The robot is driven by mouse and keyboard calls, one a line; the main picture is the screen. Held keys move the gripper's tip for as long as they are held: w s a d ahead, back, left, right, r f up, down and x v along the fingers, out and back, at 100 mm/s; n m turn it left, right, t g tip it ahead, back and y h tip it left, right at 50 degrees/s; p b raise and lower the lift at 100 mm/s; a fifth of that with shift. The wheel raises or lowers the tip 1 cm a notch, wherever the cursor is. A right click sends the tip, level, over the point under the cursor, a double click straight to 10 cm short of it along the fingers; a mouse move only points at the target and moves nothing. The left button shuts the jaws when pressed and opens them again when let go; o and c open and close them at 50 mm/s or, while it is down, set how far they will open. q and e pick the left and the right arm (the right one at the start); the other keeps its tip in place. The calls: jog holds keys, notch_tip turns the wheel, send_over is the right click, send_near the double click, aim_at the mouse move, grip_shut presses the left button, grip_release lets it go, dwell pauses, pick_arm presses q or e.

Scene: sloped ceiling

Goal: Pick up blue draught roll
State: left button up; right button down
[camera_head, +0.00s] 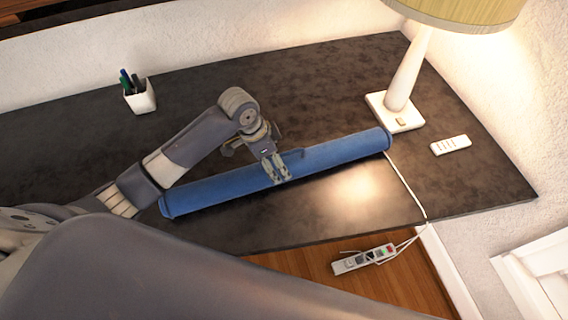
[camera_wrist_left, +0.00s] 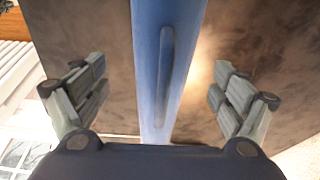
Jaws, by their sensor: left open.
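The blue draught roll (camera_head: 340,151) lies on the dark tabletop, slanting from lower left to upper right. My left gripper (camera_head: 276,168) is over the middle of the roll. In the left wrist view the roll (camera_wrist_left: 152,60) runs between the two fingers of the open left gripper (camera_wrist_left: 155,95), with a gap on each side. A raised strip, like a handle, runs along the roll there. The gripper hides a short part of the roll in the head view. My right gripper is not in view.
A white lamp (camera_head: 405,75) stands by the roll's right end, with a remote (camera_head: 450,145) nearby. A white pen cup (camera_head: 140,98) stands at the back left. A power strip (camera_head: 363,259) lies below the table's front edge. The dark tabletop (camera_head: 310,105) behind the roll is clear.

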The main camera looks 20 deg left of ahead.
pick_arm(q)
jog(key=shift+d+f, duration=0.2)
jog(key=shift+f, duration=0.45)
jog(key=shift+w+d+f, duration=0.1)
jog(key=shift+f, duration=0.15)
jog(key=x, duration=0.2)
jog(key=p+x, duration=0.1)
jog(key=x, duration=0.1)
jog(key=shift+w, duration=0.4)
jog(key=shift+f+p, duration=0.25)
jog(key=shift+p, duration=0.05)
jog(key=shift+w+f, duration=0.1)
jog(key=c, duration=0.4)
jog(key=shift+d, duration=0.1)
jog(key=c, duration=1.4)
jog(key=shift+o, duration=0.2)
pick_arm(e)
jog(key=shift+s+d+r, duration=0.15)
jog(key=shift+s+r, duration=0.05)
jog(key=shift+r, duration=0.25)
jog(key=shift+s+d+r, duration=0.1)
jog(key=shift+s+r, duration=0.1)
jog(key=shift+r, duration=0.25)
